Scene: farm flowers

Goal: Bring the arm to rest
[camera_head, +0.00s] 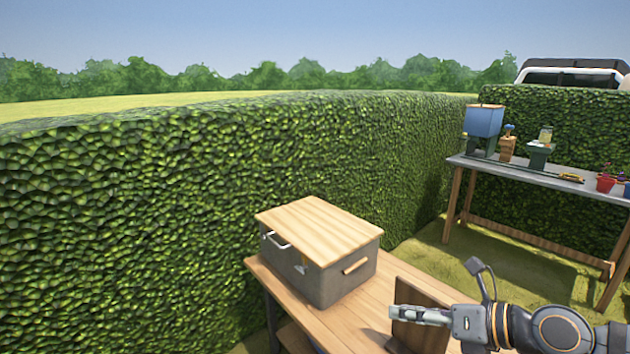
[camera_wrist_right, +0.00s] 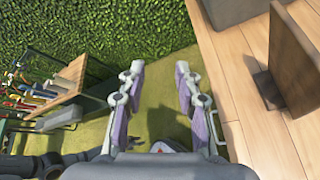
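My right gripper (camera_head: 402,314) reaches in from the lower right in the head view, over the front part of the wooden table. In the right wrist view its two fingers (camera_wrist_right: 159,75) stand apart with nothing between them. Grass shows beneath and between them, left of the table edge. In the head view the gripper overlaps an upright brown board (camera_head: 420,338); whether they touch cannot be told there. In the wrist view the board (camera_wrist_right: 294,58) stands clear to the right. My left gripper is not in view.
A grey box with a wooden lid (camera_head: 318,230) stands on the wooden table (camera_head: 355,318). A tall hedge (camera_head: 150,220) runs behind. A farther table (camera_head: 540,174) holds a blue item and red pots (camera_head: 606,183). A tool rack (camera_wrist_right: 70,80) shows left in the wrist view.

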